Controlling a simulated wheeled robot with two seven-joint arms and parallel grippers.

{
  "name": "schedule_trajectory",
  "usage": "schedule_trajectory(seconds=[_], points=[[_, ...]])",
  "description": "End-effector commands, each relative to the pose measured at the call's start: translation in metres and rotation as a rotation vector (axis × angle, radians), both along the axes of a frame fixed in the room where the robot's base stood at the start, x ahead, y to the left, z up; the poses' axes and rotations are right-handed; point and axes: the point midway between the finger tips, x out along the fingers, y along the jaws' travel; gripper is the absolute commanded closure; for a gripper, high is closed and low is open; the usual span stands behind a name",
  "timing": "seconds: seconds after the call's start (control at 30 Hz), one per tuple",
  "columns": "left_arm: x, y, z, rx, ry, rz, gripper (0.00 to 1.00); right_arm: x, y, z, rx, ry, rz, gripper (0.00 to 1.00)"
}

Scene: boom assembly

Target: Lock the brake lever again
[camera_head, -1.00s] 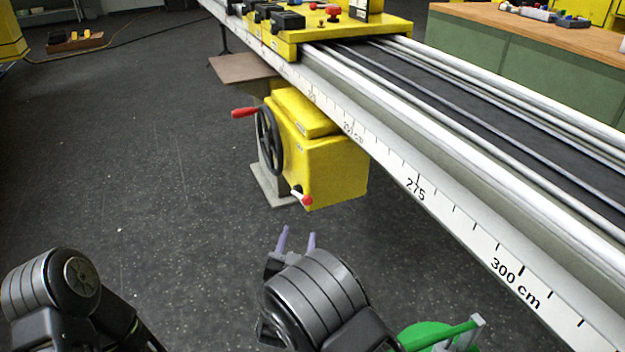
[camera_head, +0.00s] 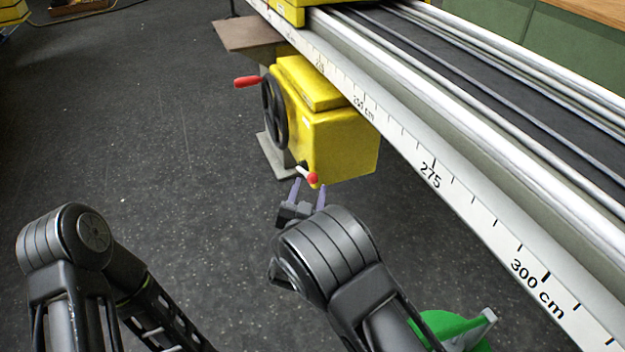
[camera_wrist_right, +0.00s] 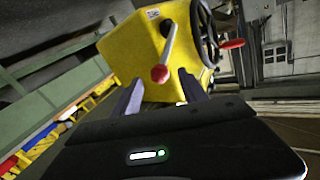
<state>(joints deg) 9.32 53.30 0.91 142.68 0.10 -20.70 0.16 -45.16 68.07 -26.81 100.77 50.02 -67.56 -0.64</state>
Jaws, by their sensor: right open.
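The brake lever (camera_head: 308,174) is a short light rod with a red knob, low on the front of the yellow box (camera_head: 338,143) under the rail. It also shows in the right wrist view (camera_wrist_right: 164,60), where its red knob lies between and beyond my fingertips. My right gripper (camera_head: 309,184) is open and empty, its two purple fingers pointing at the lever. In the head view the fingertips are very close to the knob; I cannot tell whether they touch it. My left arm (camera_head: 66,240) is at the lower left, and its gripper is out of view.
A black handwheel (camera_head: 273,110) with a red handle (camera_head: 247,82) sits on the box's left side. The long rail with a centimetre scale (camera_head: 431,174) runs above and to the right. A green object (camera_head: 452,328) is at the bottom right.

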Motion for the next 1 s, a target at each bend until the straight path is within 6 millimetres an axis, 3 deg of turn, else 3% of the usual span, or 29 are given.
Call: schedule_trajectory(seconds=[0.3,0.63,1.0], points=[[0.003,0.002,-0.01,0.004,-0.005,0.006,0.56,0.041,-0.011,-0.001,0.001,0.0,0.0,0.49],[0.003,0.003,-0.009,0.004,-0.005,0.006,0.56,0.045,-0.012,0.0,0.0,0.0,0.0,0.49],[0.003,0.002,-0.009,0.004,-0.005,0.006,0.56,0.045,-0.012,0.0,0.001,0.0,-0.001,0.8]])
